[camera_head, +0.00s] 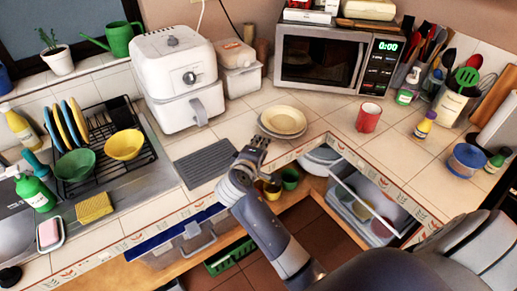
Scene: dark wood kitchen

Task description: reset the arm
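My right arm comes in from the lower right, and its gripper (256,150) is over the counter's front edge. The gripper is just left of and below a stack of plates with a cream bowl or plate (283,120) on top. In the picture its fingertips come close to the stack; I cannot tell whether they touch. The fingers are small and dark, so whether they are open or shut is unclear, and I see no object clearly held. My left gripper is not in view.
Below the gripper are green and yellow cups (290,178). An open drawer (345,205) juts out at right. A dish rack (105,150) is at left.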

